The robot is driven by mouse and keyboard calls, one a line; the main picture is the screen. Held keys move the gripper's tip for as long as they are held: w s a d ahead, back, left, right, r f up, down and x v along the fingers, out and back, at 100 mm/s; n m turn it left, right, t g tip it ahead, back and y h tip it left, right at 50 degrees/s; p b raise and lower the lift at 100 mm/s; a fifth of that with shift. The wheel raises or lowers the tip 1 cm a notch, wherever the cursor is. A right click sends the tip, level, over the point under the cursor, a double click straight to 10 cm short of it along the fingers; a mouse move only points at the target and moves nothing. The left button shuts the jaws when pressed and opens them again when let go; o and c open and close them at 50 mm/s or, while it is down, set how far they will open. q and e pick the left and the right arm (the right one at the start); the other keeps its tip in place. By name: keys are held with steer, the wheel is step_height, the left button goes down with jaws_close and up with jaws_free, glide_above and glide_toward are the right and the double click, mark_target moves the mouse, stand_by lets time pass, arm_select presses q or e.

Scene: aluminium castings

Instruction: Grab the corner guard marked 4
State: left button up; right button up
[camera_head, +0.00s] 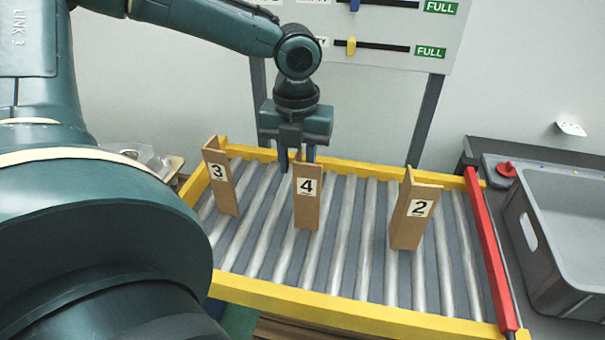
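The corner guard marked 4 (306,207) is a brown cardboard angle piece with a white number label. It stands upright on the roller conveyor (340,303), in the middle of the three guards. My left gripper (297,160) points down just above and behind its top edge. Its two fingers are spread apart, one to the left of the guard's top and one partly behind it. I cannot tell whether a finger touches the guard. My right gripper does not show.
The corner guard marked 3 (221,190) stands to the left and the one marked 2 (412,215) to the right. A red bar (490,250) closes the conveyor's right end. A grey bin (568,235) stands beyond it. A board with sliders (385,30) is behind.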

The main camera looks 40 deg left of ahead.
arm_select(q)
steer(key=shift+f, duration=0.4)
steer(key=shift+c, duration=0.2)
jaws_close()
